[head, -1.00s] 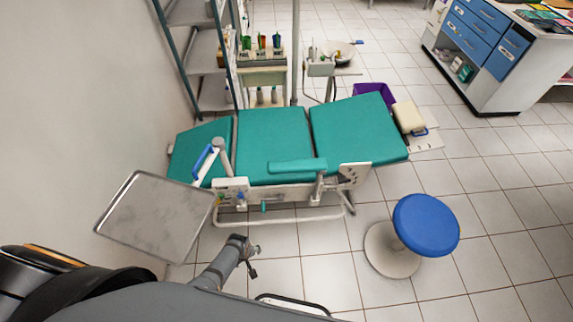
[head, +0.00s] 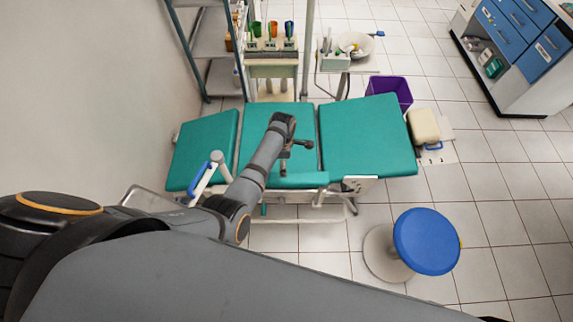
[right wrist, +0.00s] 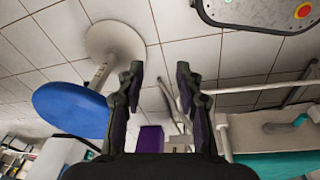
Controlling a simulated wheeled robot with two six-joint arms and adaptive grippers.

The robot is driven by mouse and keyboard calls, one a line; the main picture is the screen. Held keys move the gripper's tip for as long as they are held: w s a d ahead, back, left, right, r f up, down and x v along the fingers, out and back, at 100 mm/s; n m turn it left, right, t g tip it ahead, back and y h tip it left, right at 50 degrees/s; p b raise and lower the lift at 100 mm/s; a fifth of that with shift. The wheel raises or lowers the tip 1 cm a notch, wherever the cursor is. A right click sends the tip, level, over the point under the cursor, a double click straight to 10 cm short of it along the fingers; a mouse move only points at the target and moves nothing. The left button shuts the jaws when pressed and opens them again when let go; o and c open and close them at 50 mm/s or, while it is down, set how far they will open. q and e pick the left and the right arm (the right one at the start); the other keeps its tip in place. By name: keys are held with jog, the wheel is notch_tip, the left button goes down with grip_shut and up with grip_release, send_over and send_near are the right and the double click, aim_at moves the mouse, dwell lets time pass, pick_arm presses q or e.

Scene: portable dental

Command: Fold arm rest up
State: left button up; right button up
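The arm rest (head: 304,180) is a padded green bar along the near side of the green dental chair (head: 368,135). It lies horizontal in the head view, and my left arm crosses in front of its left part. My left gripper (head: 297,150) is over the middle of the chair, just above the arm rest in the picture. Whether it touches anything, and whether its fingers are open or shut, I cannot tell. My right gripper (right wrist: 160,78) shows in the right wrist view with its fingers apart and nothing between them.
A blue stool (head: 426,241) stands right of the chair's near side, also in the right wrist view (right wrist: 70,108). A metal tray (head: 147,199) is at left, partly behind my arm. A purple bin (head: 391,92) and a cart (head: 272,68) stand behind.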

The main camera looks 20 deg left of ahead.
aim_at(299, 180)
pick_arm(q)
jog(key=shift+s+f+b, duration=0.25)
jog(key=shift+s+b, duration=0.65)
jog(key=shift+s, duration=0.35)
pick_arm(e)
jog(key=s+f+g, duration=0.1)
jog(key=s+f, duration=0.1)
jog(key=s, duration=0.7)
pick_arm(q)
jog(key=f+b, duration=0.3)
jog(key=shift+w+f, duration=0.1)
jog(key=shift+w, duration=0.25)
notch_tip(299, 180, down, 5)
jog(key=b, duration=0.5)
jog(key=shift+w, duration=0.15)
jog(key=shift+f+b, duration=0.55)
jog(key=shift+b, duration=0.25)
jog(key=c, duration=1.6)
jog(key=shift+r, duration=0.1)
grip_shut()
pick_arm(e)
jog(key=w+f, duration=0.3)
jog(key=f, duration=0.6)
jog(key=shift+f, duration=0.25)
